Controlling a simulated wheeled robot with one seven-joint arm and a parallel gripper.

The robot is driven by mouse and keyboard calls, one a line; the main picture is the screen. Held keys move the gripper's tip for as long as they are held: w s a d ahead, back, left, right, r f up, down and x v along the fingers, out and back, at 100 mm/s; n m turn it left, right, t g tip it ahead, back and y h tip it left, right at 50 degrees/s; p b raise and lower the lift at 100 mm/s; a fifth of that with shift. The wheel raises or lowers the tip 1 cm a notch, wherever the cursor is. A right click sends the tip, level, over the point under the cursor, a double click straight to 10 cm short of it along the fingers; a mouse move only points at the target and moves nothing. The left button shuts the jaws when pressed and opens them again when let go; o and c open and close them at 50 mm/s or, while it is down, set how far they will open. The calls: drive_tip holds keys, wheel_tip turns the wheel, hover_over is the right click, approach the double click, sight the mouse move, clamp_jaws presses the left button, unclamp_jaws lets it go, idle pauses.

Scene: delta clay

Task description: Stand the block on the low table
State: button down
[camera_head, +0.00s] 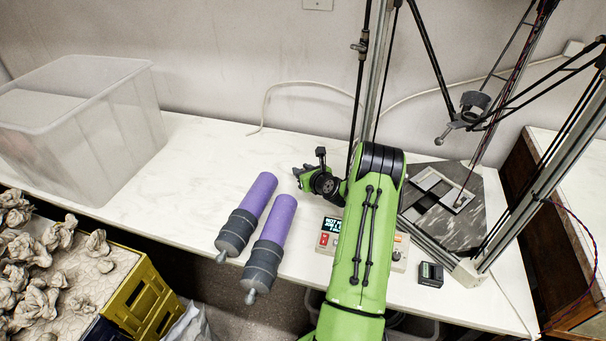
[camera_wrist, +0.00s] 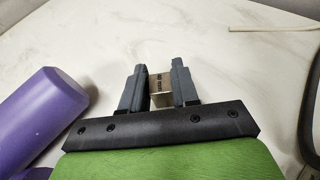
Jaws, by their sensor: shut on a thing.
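My gripper (camera_wrist: 160,80) is shut on a small pale block (camera_wrist: 162,78) with dark lettering on its side. The block sits between the two grey fingers, and part of it is hidden by them. In the head view my gripper (camera_head: 303,177) is over the white marbled table (camera_head: 190,150), to the right of two purple cylinders. The block cannot be made out there. I cannot tell whether the block touches the table top. Which surface counts as the low table is not clear from the pictures.
Two purple cylinders (camera_head: 258,193) with grey ends lie left of my gripper; one shows close by in the wrist view (camera_wrist: 42,118). A control box (camera_head: 328,239) and a delta machine frame (camera_head: 365,75) stand right. A clear bin (camera_head: 125,130) is at left. The table behind my gripper is bare.

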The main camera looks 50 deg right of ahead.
drive_tip(key=c, duration=0.8)
unclamp_jaws()
drive_tip(key=shift+c, duration=0.2)
